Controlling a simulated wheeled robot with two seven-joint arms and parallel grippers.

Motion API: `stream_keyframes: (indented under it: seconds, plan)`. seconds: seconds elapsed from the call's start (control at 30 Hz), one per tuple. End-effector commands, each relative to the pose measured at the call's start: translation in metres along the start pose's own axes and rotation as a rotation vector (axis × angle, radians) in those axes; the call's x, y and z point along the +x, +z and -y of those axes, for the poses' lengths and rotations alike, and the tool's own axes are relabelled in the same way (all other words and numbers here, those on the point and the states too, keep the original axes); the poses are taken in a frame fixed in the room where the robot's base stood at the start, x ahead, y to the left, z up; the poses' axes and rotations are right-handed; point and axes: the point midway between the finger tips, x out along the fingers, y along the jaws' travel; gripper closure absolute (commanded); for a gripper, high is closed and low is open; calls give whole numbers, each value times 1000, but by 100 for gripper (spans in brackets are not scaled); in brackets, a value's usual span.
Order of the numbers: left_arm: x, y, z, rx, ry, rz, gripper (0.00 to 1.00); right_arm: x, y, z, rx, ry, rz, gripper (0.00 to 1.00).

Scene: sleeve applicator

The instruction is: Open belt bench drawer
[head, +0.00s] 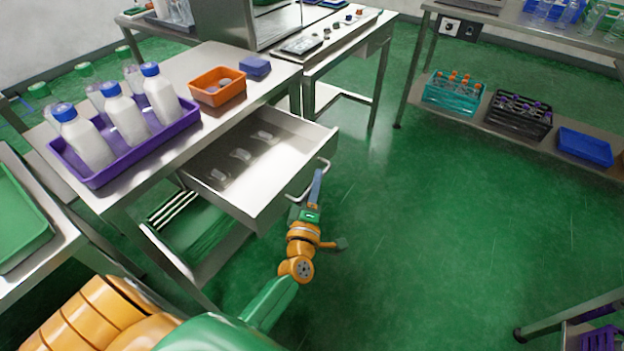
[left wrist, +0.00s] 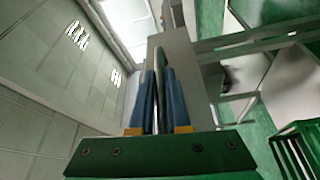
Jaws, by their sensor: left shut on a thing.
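The belt bench drawer (head: 284,172) stands pulled out from under the steel bench, with several small clear pieces lying inside. Its bar handle (head: 323,172) is on the front panel. My left gripper (head: 317,178) is at this handle. In the left wrist view, the blue fingers of my left gripper (left wrist: 158,80) are shut on the handle (left wrist: 157,95), which runs between them. The drawer front also shows in the left wrist view (left wrist: 186,75). My right gripper is not in view.
On the bench stand a purple tray (head: 95,180) of white bottles with blue caps, an orange bin (head: 205,97) and a blue box (head: 255,66). A shelf at the right holds a teal rack (head: 432,99), a black rack and a blue tray (head: 585,149). The green floor (head: 440,220) in the middle is clear.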

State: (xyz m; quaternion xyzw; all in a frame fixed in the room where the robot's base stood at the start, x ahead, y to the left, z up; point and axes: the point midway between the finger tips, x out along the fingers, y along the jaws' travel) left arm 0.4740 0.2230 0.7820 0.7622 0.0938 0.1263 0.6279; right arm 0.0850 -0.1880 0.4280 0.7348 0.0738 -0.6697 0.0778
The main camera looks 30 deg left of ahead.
Motion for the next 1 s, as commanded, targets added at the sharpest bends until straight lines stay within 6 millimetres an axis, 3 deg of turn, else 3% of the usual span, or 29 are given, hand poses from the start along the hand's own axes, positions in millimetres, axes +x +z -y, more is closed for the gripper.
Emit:
stream_keyframes:
  seconds: [0.23, 0.27, 0.37, 0.67, 1.0]
  plan:
    - [0, 0, -1, 0, 2, 0, 100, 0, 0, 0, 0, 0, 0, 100]
    - [0, 0, -1, 0, 2, 0, 82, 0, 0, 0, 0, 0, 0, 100]
    - [0, 0, 0, 0, 1, 0, 55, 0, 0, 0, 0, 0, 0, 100]
    - [-2, 0, 0, 0, 0, 0, 55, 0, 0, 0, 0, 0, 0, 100]
    - [-64, 1, 1, 0, -1, 1, 55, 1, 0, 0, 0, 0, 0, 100]
